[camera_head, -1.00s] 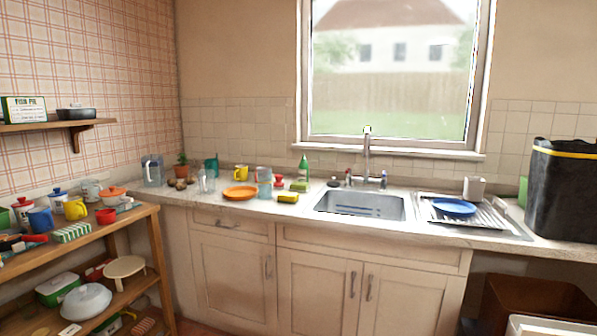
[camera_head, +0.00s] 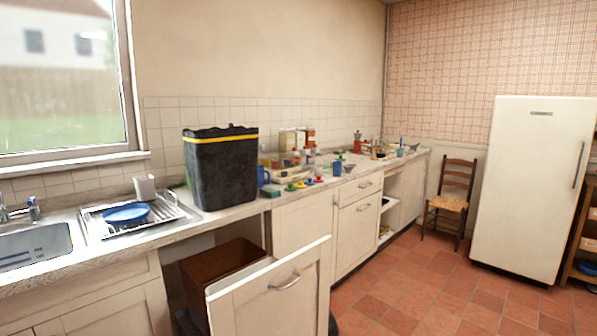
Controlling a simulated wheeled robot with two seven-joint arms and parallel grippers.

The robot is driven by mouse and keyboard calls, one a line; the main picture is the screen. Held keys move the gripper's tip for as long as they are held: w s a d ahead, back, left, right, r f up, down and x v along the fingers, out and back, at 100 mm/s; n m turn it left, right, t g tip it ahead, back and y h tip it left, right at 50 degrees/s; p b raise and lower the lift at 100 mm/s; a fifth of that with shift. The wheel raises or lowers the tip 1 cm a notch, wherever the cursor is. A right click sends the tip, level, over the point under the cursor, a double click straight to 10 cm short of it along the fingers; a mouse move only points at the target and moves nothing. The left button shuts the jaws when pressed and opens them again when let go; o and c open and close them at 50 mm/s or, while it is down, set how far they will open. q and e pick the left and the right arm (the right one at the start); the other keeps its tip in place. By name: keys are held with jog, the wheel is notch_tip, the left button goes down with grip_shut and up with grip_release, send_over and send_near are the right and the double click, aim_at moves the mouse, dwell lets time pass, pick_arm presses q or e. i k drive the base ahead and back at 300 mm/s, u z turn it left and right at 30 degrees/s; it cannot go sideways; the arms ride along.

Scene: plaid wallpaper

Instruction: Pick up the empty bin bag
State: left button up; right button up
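A black bin bag (camera_head: 222,172) with a yellow band near its top stands upright on the counter, to the right of the sink and drying rack. It looks box-shaped, and its inside is hidden from this angle. Neither of my grippers shows in the head view.
A brown bin (camera_head: 215,268) sits under the counter below the bag, beside an open cabinet door (camera_head: 275,290) that juts into the room. A blue plate (camera_head: 126,214) lies on the drying rack by the sink (camera_head: 35,247). Cluttered items line the counter rightward. A chair (camera_head: 452,200) and fridge (camera_head: 530,190) stand beyond clear floor.

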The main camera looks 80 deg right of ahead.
aim_at(221, 164)
jog(key=z, duration=2.6)
